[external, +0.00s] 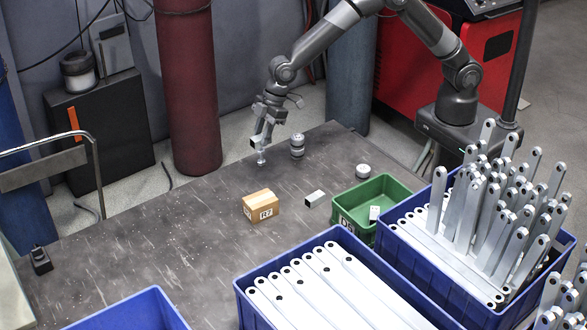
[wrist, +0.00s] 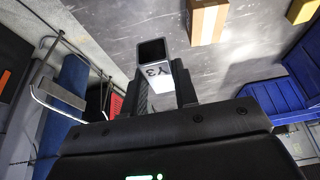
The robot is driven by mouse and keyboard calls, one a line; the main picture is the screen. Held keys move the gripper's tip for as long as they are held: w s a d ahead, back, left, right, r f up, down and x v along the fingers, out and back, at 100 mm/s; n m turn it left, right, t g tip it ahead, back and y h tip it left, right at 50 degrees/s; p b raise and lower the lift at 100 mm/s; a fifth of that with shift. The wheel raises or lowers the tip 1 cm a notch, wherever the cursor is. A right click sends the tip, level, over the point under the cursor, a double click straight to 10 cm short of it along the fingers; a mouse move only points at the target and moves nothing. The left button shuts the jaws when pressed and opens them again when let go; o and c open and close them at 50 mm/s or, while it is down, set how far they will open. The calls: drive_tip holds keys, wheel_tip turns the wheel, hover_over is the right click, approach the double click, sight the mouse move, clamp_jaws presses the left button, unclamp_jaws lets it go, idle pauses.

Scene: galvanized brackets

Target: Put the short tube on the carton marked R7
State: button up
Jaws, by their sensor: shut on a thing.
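My gripper (external: 262,139) is shut on a short square metal tube, held above the far left part of the table. In the wrist view the tube (wrist: 156,66) shows its dark open end and a white label reading Y3, between both fingers (wrist: 162,88). The carton marked R7 (external: 261,206) is a small brown box on the table, nearer the camera than my gripper and apart from it. A brown carton also shows at the top of the wrist view (wrist: 208,20); its marking is not readable there. Nothing is seen on top of the R7 carton.
Another short silver piece (external: 314,198) lies right of the carton, beside a green bin (external: 345,220). A metal cylinder (external: 297,146) stands right of my gripper; a small round part (external: 362,171) is farther right. Blue crates (external: 240,288) of brackets fill the front right.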

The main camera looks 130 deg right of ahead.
hover_over(258, 200)
drive_tip(key=s, duration=0.2)
drive_tip(key=f, duration=0.6)
drive_tip(key=shift+w+d+f, duration=0.1)
drive_tip(key=shift+w+f, duration=0.15)
drive_tip(key=shift+f, duration=2.15)
drive_tip(key=shift+f, duration=0.15)
drive_tip(key=o, duration=1)
